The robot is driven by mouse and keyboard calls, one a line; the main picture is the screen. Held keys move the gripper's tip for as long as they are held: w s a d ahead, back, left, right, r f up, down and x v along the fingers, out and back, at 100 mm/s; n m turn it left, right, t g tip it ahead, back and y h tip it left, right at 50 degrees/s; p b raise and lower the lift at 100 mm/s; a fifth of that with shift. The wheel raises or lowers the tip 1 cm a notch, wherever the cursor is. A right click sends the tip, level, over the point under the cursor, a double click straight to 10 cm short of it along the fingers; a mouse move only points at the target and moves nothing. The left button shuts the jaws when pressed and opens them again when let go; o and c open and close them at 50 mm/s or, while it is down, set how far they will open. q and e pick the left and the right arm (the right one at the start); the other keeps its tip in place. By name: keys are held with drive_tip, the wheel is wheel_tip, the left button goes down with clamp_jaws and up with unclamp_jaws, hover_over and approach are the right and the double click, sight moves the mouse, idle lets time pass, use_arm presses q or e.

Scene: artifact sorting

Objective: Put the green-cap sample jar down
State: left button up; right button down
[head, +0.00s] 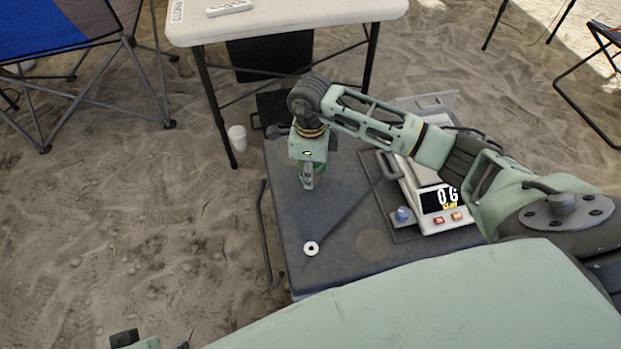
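My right arm reaches in from the right, and its gripper (308,182) points down over the far left part of the dark grey table top (340,215). The green cap of the sample jar (321,169) shows around the fingers, which appear shut on it. The jar's body is mostly hidden by the gripper, and I cannot tell whether it touches the table. A small dark and mint part of my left arm (125,339) shows at the bottom left edge; its fingers cannot be made out.
A white scale (435,222) reading 0 G stands on the right of the table. A blue-capped item (403,214) is at its left side. A white ring-shaped item (311,248) lies near the front. The table's middle is clear. A white-topped table (290,18) stands behind.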

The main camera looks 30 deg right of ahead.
wheel_tip(320, 180, down, 4)
drive_tip(key=shift+r+b, duration=0.2)
drive_tip(key=shift+b, duration=0.25)
use_arm(q)
drive_tip(key=shift+w+d+f+t, duration=0.15)
drive_tip(key=shift+w+t, duration=0.1)
drive_tip(key=shift+w, duration=0.3)
drive_tip(key=shift+w+d+r+t, duration=0.15)
drive_tip(key=shift+w+t, duration=0.1)
drive_tip(key=shift+w, duration=0.3)
drive_tip(key=shift+w, duration=0.2)
use_arm(e)
drive_tip(key=shift+f, duration=0.15)
drive_tip(key=c, duration=1)
unclamp_jaws()
drive_tip(key=shift+c, duration=0.2)
use_arm(q)
drive_tip(key=shift+w+d+t, duration=0.15)
drive_tip(key=shift+w+t, duration=0.15)
drive_tip(key=shift+r, duration=0.1)
